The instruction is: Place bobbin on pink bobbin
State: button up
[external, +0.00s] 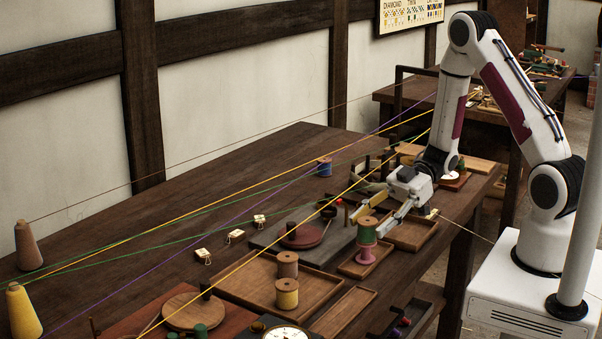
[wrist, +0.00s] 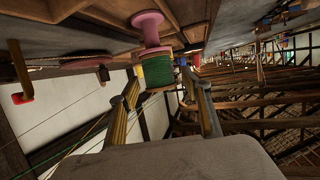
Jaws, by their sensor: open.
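A green bobbin (external: 367,230) with wooden ends stands upright on the pink bobbin (external: 366,254), in a small wooden tray right of the table's middle. My gripper (external: 365,221) is open, with its fingers close by the green bobbin. In the wrist view, which is upside down, the green bobbin (wrist: 158,72) shows between and just beyond my open fingertips (wrist: 160,86). The pink bobbin (wrist: 150,28) shows above it there, touching its end. Whether either finger touches the green bobbin cannot be told.
A wooden tray (external: 237,300) holds a brown bobbin (external: 288,264) and a yellow bobbin (external: 287,293). A blue bobbin (external: 324,167) stands farther back. Taut coloured threads run over the table from cones (external: 24,310) at left. A dial (external: 286,332) sits at the front.

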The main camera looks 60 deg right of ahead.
jog(key=v, duration=1.2)
jog(key=shift+r, duration=0.1)
dwell(0.4)
